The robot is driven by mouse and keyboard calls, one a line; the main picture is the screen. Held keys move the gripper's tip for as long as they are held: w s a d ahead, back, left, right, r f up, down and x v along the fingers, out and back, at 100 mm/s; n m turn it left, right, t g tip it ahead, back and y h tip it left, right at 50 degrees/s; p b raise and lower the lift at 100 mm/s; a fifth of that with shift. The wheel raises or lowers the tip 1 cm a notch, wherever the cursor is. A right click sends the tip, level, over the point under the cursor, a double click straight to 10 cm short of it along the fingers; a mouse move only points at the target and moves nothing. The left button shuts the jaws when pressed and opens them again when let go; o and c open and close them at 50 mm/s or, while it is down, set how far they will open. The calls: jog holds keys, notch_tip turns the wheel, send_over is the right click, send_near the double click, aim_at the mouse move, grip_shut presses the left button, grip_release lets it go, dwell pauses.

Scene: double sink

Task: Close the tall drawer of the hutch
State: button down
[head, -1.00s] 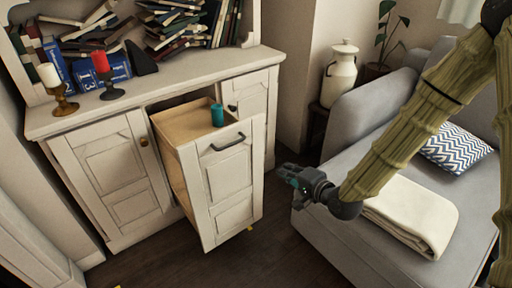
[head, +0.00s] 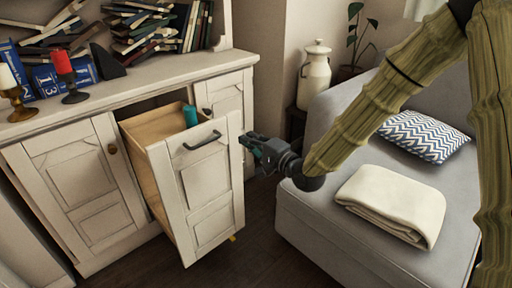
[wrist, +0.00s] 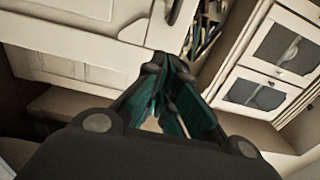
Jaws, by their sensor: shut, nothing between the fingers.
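The tall drawer (head: 207,190) of the white hutch (head: 72,190) is pulled well out. Its front has a dark curved handle (head: 202,141) near the top, and a teal cylinder (head: 190,116) stands inside. My gripper (head: 246,141) is just to the right of the drawer front's upper right edge in the head view. It is shut and empty; I cannot tell whether it touches the drawer. In the wrist view the teal fingers (wrist: 178,95) point toward pale cabinet panels.
A grey sofa (head: 300,215) with a folded cream blanket (head: 393,203) and a patterned cushion (head: 425,136) is at the right. A white milk can (head: 315,80) stands behind. Books and candlesticks occupy the hutch top. Dark floor is clear between drawer and sofa.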

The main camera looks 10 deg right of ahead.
aim_at(227, 126)
jog(key=b+x, duration=0.2)
jog(key=x, duration=0.6)
jog(key=shift+w+a, duration=0.15)
